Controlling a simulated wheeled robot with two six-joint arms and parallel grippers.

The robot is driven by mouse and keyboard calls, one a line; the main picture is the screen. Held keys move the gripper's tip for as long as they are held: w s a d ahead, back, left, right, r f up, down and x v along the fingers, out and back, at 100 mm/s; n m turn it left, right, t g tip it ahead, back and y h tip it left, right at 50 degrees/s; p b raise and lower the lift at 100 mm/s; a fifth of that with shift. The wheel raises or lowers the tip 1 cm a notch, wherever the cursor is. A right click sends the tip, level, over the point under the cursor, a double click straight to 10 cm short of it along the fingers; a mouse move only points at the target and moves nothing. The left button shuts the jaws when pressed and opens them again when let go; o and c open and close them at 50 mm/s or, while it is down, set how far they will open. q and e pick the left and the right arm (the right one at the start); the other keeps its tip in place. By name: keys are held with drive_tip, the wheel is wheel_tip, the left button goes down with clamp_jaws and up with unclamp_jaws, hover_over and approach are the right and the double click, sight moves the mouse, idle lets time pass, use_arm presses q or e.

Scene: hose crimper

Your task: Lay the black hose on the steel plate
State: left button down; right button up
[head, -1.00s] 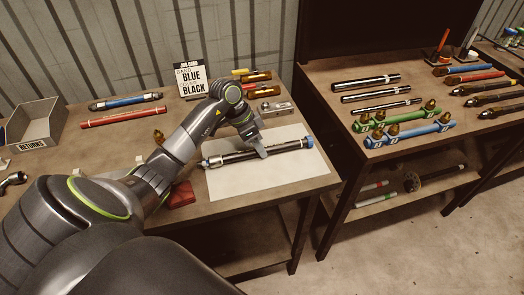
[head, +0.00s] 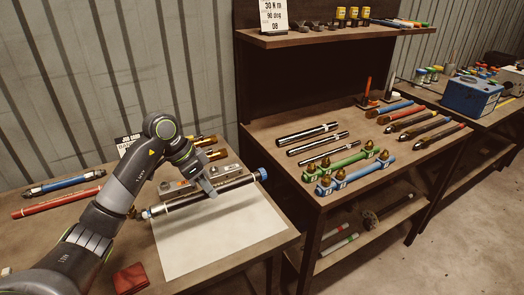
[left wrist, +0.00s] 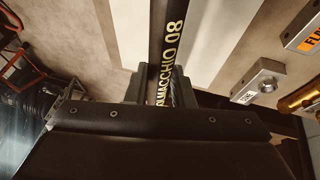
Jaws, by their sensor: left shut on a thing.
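In the left wrist view, the hose (left wrist: 168,40) with yellow lettering runs between the fingers (left wrist: 163,88). The near part of the plate is bare. My right gripper is not in view.
Small grey blocks (head: 226,170) and brass fittings (head: 207,154) sit behind the hose. A red cloth (head: 130,278) lies left of the plate. A red tube (head: 58,202) and a blue hose (head: 65,184) lie far left. Black hoses (head: 307,133) lie on the right-hand bench.

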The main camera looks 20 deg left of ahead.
use_arm(q)
drive_tip(key=shift+r, duration=0.1)
drive_tip(key=p, duration=0.2)
approach(217, 224)
drive_tip(key=x, duration=0.2)
drive_tip(key=w+x, duration=0.1)
drive_tip(key=x, duration=0.2)
drive_tip(key=shift+d, duration=0.25)
drive_tip(key=shift+f, duration=0.25)
drive_tip(key=shift+f, duration=0.25)
drive_tip(key=shift+s+f, duration=0.2)
drive_tip(key=shift+f, duration=0.05)
drive_tip(key=c, duration=1.3)
unclamp_jaws()
drive_tip(key=shift+s, duration=0.1)
drive_tip(key=shift+o, duration=0.2)
drive_tip(key=shift+d, duration=0.15)
